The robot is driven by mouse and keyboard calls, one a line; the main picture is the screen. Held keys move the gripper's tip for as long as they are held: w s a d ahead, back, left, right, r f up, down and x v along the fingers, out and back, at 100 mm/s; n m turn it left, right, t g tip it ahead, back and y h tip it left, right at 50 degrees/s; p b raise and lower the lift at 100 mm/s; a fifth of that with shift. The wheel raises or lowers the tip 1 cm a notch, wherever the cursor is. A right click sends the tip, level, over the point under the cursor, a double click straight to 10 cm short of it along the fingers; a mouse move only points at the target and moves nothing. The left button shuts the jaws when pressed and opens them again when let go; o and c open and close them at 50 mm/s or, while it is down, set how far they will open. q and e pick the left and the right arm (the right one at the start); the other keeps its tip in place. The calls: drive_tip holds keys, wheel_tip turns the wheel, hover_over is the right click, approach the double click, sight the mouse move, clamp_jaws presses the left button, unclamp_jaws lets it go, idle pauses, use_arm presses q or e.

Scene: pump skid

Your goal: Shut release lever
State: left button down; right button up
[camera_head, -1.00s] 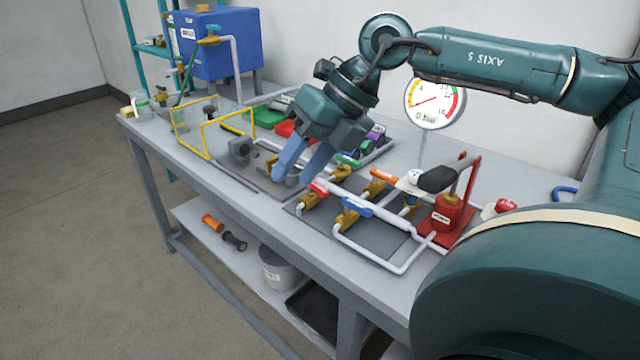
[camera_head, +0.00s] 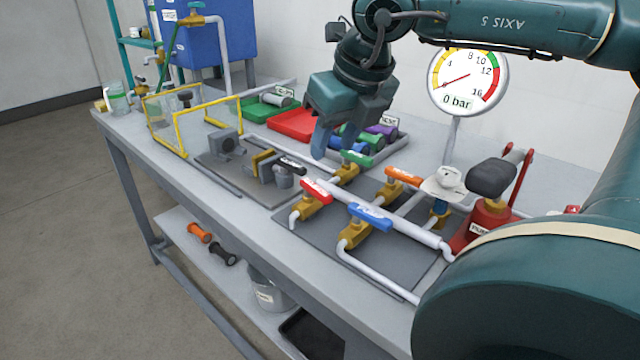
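My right gripper (camera_head: 322,145) hangs fingers-down over the bench, just behind and left of the green-handled valve (camera_head: 357,157). I see it nearly side-on, so its finger gap is hidden, and no held object shows. The red hand pump (camera_head: 486,222) stands at the right, with a thick black grip (camera_head: 492,178) and a red upright frame behind it. A small red part (camera_head: 572,209) right of the pump is mostly hidden by my arm. I cannot tell whether it is the release lever. My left gripper is out of view.
Red (camera_head: 316,189), blue (camera_head: 370,217) and orange (camera_head: 403,176) valve handles sit on the pipework. A gauge (camera_head: 467,80) reads 0 bar. A black-handled clamp (camera_head: 292,166) is left of the valves. Parts trays (camera_head: 296,127) and a yellow-framed guard (camera_head: 181,130) stand further left.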

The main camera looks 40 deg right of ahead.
sight(317, 189)
drive_tip(key=x, duration=1)
drive_tip(key=shift+f+b, duration=0.15)
drive_tip(key=shift+b, duration=0.25)
clamp_jaws()
